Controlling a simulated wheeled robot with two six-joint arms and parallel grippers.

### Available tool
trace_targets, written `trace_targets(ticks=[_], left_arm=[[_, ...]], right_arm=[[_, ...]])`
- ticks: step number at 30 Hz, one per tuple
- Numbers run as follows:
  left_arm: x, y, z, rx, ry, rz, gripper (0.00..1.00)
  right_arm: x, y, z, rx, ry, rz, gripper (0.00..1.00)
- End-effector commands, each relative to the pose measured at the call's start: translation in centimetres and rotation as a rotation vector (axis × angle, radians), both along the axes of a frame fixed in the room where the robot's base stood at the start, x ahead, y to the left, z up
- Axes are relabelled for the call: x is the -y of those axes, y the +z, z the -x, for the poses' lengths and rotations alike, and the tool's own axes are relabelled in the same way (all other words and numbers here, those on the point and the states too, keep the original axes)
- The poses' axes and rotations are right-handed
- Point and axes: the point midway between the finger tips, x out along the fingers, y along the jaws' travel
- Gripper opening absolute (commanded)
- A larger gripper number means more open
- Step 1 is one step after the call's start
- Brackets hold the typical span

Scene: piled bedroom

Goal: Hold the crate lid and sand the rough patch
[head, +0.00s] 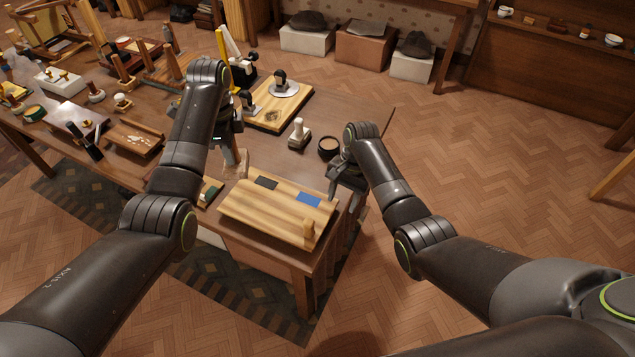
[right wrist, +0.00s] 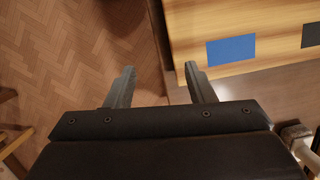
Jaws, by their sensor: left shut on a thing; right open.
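The crate lid (head: 262,204) is a pale striped wooden board near the table's front right corner. It bears a dark patch (head: 266,183) and a blue patch (head: 308,199); I cannot tell which is the rough one. A wooden peg (head: 308,231) stands at its front right. My left gripper (head: 236,155) is shut at a light wooden upright piece (head: 242,166) by the lid's back left corner; the grip is partly hidden. My right gripper (head: 343,190) is open and empty beside the lid's right end. The right wrist view shows the blue patch (right wrist: 230,50) right of its fingers (right wrist: 158,84).
A green-topped block (head: 208,192) lies left of the lid. A stamp-like tool (head: 299,134) and a dark round cup (head: 328,147) stand behind it. A wooden board (head: 268,112) with tools lies farther back. Several items crowd the table's left. Floor at right is open.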

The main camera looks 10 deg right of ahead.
Motion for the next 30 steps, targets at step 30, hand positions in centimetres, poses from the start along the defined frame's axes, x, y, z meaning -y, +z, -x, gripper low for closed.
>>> trace_targets(ticks=[30], left_arm=[[0.0, 0.0, 0.0, 0.001, 0.000, 0.000, 0.00]], right_arm=[[-9.1, -0.3, 4.0, -0.142, 0.131, -0.068, 0.49]])
